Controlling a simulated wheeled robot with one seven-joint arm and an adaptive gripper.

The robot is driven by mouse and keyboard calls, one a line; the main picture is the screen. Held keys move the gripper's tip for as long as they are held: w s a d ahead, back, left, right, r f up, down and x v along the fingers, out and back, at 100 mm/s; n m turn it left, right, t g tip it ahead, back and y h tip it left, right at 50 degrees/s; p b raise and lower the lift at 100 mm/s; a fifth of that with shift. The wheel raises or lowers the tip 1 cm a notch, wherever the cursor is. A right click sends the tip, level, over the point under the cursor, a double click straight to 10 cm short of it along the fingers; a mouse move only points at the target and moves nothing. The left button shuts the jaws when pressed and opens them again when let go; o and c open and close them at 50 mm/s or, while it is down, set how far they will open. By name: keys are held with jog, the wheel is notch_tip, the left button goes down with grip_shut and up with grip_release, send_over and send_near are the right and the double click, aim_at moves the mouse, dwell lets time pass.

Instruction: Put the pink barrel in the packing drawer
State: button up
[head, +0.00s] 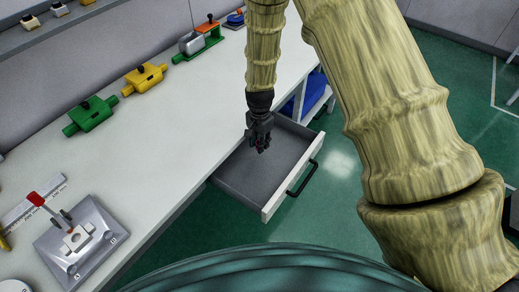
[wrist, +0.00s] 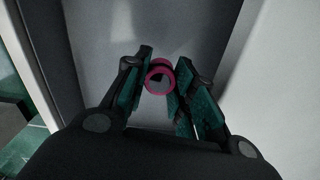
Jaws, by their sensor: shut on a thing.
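My gripper (head: 260,145) is over the open packing drawer (head: 240,183), which is pulled out from under the worktop. In the wrist view my gripper (wrist: 158,85) is shut on the pink barrel (wrist: 151,65), a short ring-ended tube held between the teal finger pads. In the head view the barrel is mostly hidden by the fingers, with only a trace of pink showing. The grey drawer floor lies below the barrel. I cannot tell whether the barrel touches it.
The drawer's white front with a black handle (head: 303,178) faces the green floor. On the worktop (head: 175,125) stand a green device (head: 89,115), a yellow device (head: 144,78) and a grey fixture (head: 80,244) with a red-knobbed clamp. A blue bin (head: 312,95) is behind the drawer.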

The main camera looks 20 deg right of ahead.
aim_at(260, 158)
jog(key=shift+f+p, duration=0.8)
jog(key=shift+f, duration=1.7)
jog(key=shift+f, duration=0.1)
jog(key=o, duration=1)
jog(key=shift+r+b, duration=2.1)
jog(key=shift+r, duration=4)
